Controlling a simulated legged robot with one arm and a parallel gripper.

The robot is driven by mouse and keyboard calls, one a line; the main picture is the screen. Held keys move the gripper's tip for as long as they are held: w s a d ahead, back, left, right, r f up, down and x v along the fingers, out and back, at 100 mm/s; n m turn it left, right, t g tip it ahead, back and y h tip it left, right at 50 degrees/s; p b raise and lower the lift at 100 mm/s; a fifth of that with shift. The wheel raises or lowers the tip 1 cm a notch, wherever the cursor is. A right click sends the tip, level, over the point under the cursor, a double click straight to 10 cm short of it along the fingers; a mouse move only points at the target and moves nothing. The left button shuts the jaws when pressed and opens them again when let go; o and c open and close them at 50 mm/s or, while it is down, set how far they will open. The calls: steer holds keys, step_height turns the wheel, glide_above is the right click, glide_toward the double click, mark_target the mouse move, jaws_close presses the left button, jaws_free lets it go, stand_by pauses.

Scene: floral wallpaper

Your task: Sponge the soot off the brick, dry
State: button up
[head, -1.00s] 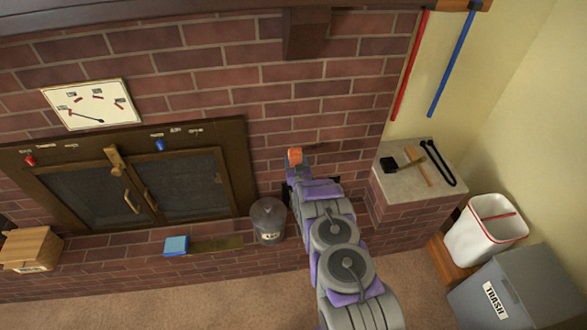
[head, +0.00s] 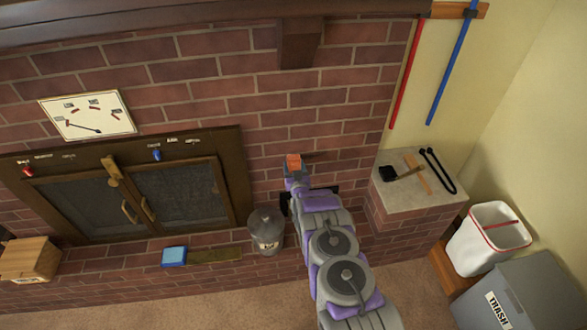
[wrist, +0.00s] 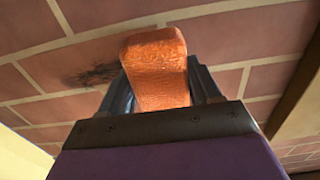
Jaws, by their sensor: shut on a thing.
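My gripper (head: 294,172) is shut on an orange sponge (head: 294,161) and holds it up at the brick wall (head: 225,95), right of the fireplace doors. In the wrist view the orange sponge (wrist: 155,65) stands between the two fingers and its far end is close to the bricks. I cannot tell for sure whether it touches them. A dark soot smudge (wrist: 95,75) shows on the brick just left of the sponge; part of it may be hidden behind the sponge and finger.
A brick side ledge (head: 405,202) at right holds tools. A white bin (head: 485,245) and a grey trash bin (head: 535,290) stand at lower right. A wooden corbel (head: 301,45) juts out above.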

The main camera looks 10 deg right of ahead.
steer(key=shift+w+a, duration=0.45)
steer(key=shift+a, duration=0.2)
steer(key=shift+w+d+b, duration=0.2)
steer(key=shift+d+b, duration=0.1)
steer(key=shift+d, duration=0.1)
steer(key=shift+w, duration=0.15)
